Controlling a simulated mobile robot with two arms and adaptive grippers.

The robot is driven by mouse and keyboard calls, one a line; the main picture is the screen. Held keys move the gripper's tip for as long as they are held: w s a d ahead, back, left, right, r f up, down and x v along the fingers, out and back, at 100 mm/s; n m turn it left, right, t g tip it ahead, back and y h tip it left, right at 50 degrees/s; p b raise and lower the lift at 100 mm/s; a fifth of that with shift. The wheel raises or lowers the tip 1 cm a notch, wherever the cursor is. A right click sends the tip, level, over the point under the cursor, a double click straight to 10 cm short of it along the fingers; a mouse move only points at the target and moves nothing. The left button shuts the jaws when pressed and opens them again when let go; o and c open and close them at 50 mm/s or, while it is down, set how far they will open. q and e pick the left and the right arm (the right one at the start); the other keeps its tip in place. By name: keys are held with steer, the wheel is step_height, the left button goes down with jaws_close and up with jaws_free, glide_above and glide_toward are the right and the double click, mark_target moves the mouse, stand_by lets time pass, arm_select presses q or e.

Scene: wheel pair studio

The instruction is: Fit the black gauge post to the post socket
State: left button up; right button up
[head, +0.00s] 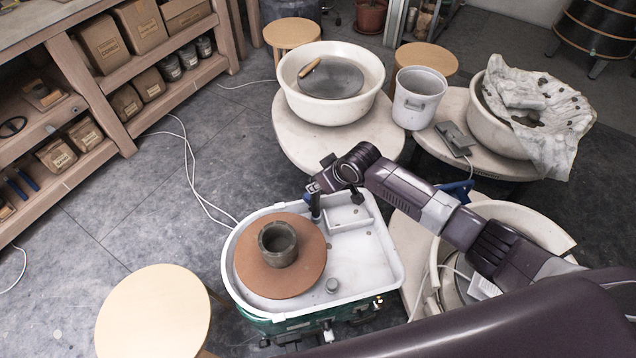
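My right gripper (317,187), on the arm coming in from the right, is over the back edge of the white wheel tray. A dark upright post (315,208), which looks like the black gauge post, hangs from its fingertips, and the gripper appears shut on it. The post's lower end is close to the tray's back rim; I cannot tell whether it touches. A short black piece (357,196) stands just right of the gripper. A small grey round fitting (332,286) sits at the tray's front; I cannot tell which part is the post socket. My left gripper is out of view.
The white tray (385,262) holds a brown wheel head (252,270) with a grey clay cylinder (278,244) on it. A round stool (152,315) stands front left. Behind are a white basin (300,100) and a bucket (418,97).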

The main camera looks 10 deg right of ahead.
steer(key=o, duration=0.4)
steer(key=shift+o, duration=0.2)
steer(key=shift+s+d+r, duration=0.1)
steer(key=v, duration=1.1)
steer(key=shift+r, duration=0.35)
steer(key=shift+s, duration=0.1)
